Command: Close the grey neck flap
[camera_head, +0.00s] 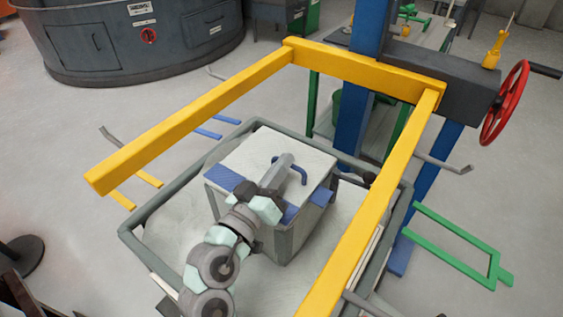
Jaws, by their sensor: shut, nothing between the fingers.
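A box (285,237) with grey sides and a pale grey top panel (265,150) stands inside the grey-green frame. The panel lies level across the box top, with a blue handle (303,172) on it and blue pads at its near edge. I cannot tell for sure whether this panel is the grey neck flap. My gripper (285,160) is over the panel, just left of the handle. It is shut and looks empty. I cannot tell whether it touches the handle or panel. My arm hides part of the box's near side.
A yellow frame (190,118) rises around the box on the left, back and right. The grey-green railing (150,258) surrounds the box low down. A red handwheel (505,103) is at the upper right, and a green bracket (455,262) at the right. The floor on the left is mostly clear.

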